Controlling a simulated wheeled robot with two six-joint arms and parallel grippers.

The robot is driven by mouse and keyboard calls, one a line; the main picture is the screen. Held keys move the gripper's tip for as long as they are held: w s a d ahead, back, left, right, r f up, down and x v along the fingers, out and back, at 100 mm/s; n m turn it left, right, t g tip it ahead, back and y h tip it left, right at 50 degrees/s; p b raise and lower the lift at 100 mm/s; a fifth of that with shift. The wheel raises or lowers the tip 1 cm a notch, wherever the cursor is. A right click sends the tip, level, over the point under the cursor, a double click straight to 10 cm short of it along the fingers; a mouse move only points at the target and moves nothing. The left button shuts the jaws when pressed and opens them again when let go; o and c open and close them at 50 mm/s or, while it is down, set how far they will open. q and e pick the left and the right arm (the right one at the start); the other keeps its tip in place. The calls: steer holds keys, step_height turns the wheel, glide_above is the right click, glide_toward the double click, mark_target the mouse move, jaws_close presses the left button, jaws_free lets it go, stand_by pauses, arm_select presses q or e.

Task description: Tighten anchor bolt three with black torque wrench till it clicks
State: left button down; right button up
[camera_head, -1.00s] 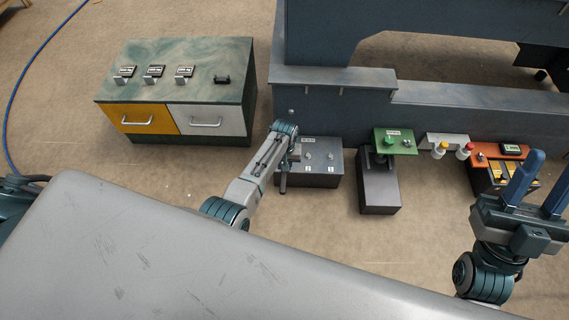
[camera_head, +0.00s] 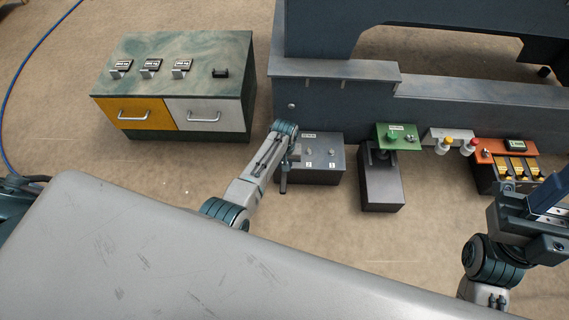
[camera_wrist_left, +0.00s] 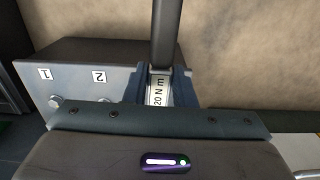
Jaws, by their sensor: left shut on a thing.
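A black torque wrench (camera_wrist_left: 166,35) is gripped upright in my left gripper (camera_wrist_left: 167,85). Its label, reading "20 N m", shows between the blue fingers in the left wrist view. In the head view, the wrench (camera_head: 283,179) hangs at the left end of the grey bolt block (camera_head: 318,178). Bolts marked 1 (camera_wrist_left: 55,102) and 2 (camera_wrist_left: 108,103) show on the block; bolt three is hidden behind my left gripper. I cannot tell whether the wrench is seated on it. My right gripper (camera_head: 550,200) is at the right edge, partly cut off and apart from the block.
A green-topped stand (camera_head: 381,185), red and yellow buttons on a bracket (camera_head: 447,140) and an orange-topped box (camera_head: 492,152) line the machine base (camera_head: 335,100). A cabinet (camera_head: 180,60) with yellow and white drawers stands back left. Bare floor lies between cabinet and block.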

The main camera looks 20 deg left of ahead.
arm_select(q)
steer(key=shift+f+b, duration=0.9)
steer(key=shift+f, duration=0.4)
